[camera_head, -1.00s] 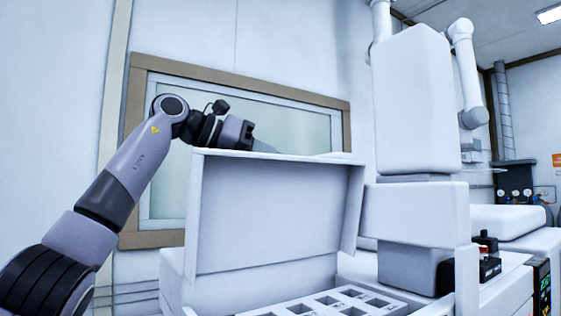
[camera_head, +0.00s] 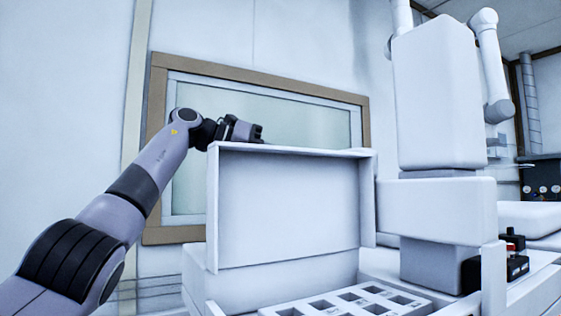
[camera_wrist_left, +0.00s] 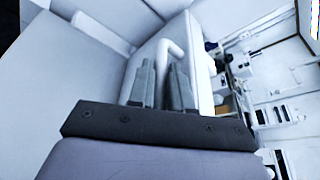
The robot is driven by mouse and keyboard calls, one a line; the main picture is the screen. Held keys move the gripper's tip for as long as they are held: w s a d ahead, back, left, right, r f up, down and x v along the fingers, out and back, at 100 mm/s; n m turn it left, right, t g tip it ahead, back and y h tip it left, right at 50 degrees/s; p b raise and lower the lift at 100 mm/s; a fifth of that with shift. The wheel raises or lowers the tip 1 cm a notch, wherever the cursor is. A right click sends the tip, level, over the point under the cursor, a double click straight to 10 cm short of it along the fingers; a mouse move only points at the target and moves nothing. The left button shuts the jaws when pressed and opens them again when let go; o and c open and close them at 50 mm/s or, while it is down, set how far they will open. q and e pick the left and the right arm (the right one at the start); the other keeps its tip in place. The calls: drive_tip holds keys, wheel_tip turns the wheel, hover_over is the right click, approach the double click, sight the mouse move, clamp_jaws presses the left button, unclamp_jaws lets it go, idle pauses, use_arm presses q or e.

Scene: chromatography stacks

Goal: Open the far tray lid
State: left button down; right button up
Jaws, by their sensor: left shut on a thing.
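The white tray lid (camera_head: 290,205) stands raised, close to upright, in the head view, its inner face toward me. Below it is the open tray box with a white rack (camera_head: 345,302) of square slots. My left gripper (camera_head: 256,134) is at the lid's top edge, near its left corner, partly hidden behind it. In the left wrist view its two grey fingers (camera_wrist_left: 164,78) are close together around a white curved handle (camera_wrist_left: 172,52) on the lid. The fingertips' contact is hidden in the head view. My right gripper is not in view.
A tall white instrument (camera_head: 440,110) stands to the right of the lid, close beside it. A small black device with a red knob (camera_head: 513,243) sits farther right. A wood-framed window (camera_head: 290,112) is in the wall behind the lid.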

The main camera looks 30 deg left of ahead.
use_arm(q)
drive_tip(key=c, duration=1.4)
unclamp_jaws()
drive_tip(key=v, duration=0.7)
